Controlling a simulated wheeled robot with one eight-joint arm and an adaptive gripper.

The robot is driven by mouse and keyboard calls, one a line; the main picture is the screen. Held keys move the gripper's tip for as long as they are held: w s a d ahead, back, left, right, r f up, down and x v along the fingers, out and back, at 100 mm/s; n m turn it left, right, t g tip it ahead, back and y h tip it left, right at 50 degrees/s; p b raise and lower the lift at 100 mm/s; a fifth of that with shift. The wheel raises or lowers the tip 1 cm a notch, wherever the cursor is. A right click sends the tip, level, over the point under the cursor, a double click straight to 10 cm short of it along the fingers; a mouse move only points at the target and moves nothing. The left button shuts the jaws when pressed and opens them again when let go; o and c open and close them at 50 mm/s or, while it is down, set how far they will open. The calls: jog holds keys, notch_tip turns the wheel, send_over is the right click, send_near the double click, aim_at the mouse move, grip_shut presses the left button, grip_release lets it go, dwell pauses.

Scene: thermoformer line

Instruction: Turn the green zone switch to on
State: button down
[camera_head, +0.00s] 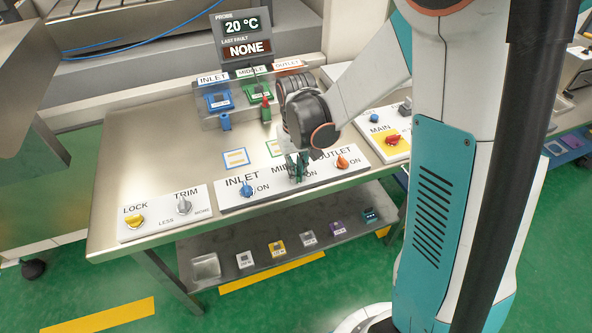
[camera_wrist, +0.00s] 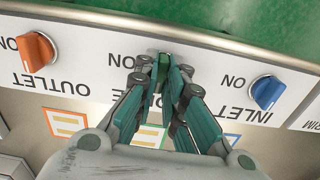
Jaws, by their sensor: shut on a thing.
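The green zone switch (camera_wrist: 163,70) is the middle knob on the white switch panel (camera_wrist: 205,75), between the blue INLET knob and the orange OUTLET knob. In the wrist view it shows only as a bit of green between my fingertips. My gripper (camera_wrist: 160,66) is shut on this green knob, with its fingers pointing down at the panel. In the head view my gripper (camera_head: 297,172) hides the knob and part of its MIDDLE label. An ON mark stands beside the switch. I cannot tell which way the knob points.
The blue INLET knob (camera_head: 246,189) and orange OUTLET knob (camera_head: 342,161) stand close on either side. Farther left are the grey TRIM knob (camera_head: 184,206) and yellow LOCK knob (camera_head: 135,221). A display (camera_head: 243,37) reads 20 °C and NONE. Several small blocks lie on the lower shelf (camera_head: 217,252).

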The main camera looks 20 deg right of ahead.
jog(key=shift+m, duration=1.3)
jog(key=shift+b, duration=0.3)
jog(key=shift+m, duration=0.9)
jog(key=shift+m+b, duration=0.3)
jog(key=shift+m, duration=0.2)
jog(key=shift+m, duration=1.4)
jog(key=shift+b, duration=0.3)
jog(key=shift+m, duration=1.4)
